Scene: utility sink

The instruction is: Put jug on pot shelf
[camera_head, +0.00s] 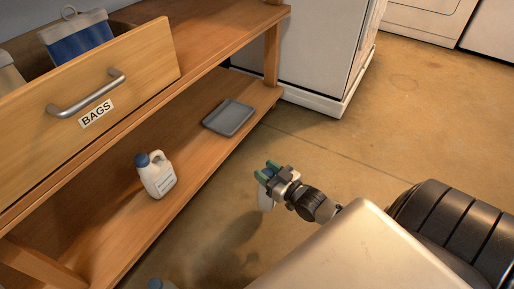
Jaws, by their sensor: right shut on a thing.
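My right gripper (268,172) is over the open floor, to the right of the wooden unit. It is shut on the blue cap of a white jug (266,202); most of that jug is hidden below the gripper. A similar white jug (160,180) with a blue cap and a label stands upright on the lower wooden shelf (188,160). A blue cap (160,284) of another container shows at the bottom edge, mostly cut off. I cannot tell which shelf is the pot shelf. My left gripper is not in view.
A drawer labelled BAGS (95,95) stands open above the lower shelf, with a blue bag (80,42) in it. A grey tray (229,118) lies on the shelf's far end. A white appliance (315,45) stands behind. The concrete floor (390,130) is clear.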

